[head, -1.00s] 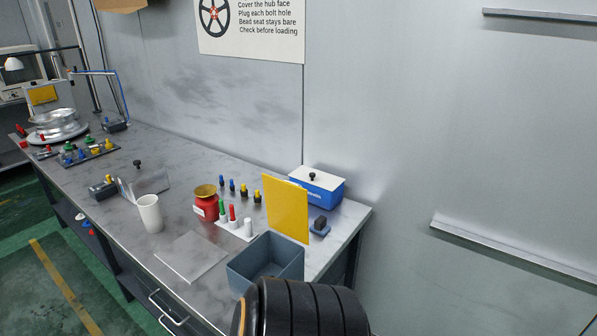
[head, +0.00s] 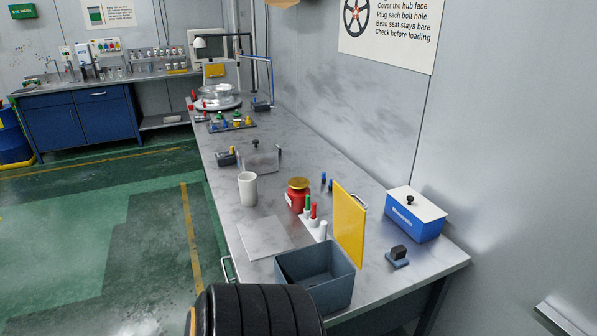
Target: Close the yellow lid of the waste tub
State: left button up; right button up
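The waste tub (head: 328,292) is an open grey-blue box near the front right end of the metal bench. Its yellow lid (head: 348,225) stands upright at the tub's far right side, with a small metal handle at its upper edge. The tub's opening is uncovered and its visible inside looks empty. Neither of my grippers shows in the head view.
A large black ribbed shape (head: 262,312) covers the bottom centre, in front of the tub. Left of the lid stand coloured markers (head: 313,213) and a red pot (head: 298,198). Right are a blue box (head: 413,222) and a small dark block (head: 398,256). A flat plate (head: 265,238) lies left.

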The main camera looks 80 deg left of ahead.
aim_at(349, 218)
jog(key=i+u, duration=0.2)
jog(key=u, duration=0.3)
jog(key=i+u, duration=0.15)
jog(key=u, duration=0.3)
jog(key=i+l+u, duration=0.1)
jog(key=u, duration=0.4)
jog(key=i+l+u, duration=0.2)
jog(key=u, duration=0.3)
jog(key=i+l+u, duration=0.15)
jog(key=u, duration=0.3)
jog(key=i+l+u, duration=0.25)
jog(key=u, duration=0.2)
jog(key=i+l+u, duration=0.15)
jog(key=l+u, duration=0.35)
jog(key=i+l+u, duration=0.1)
jog(key=l+u, duration=0.35)
jog(key=j, duration=0.1)
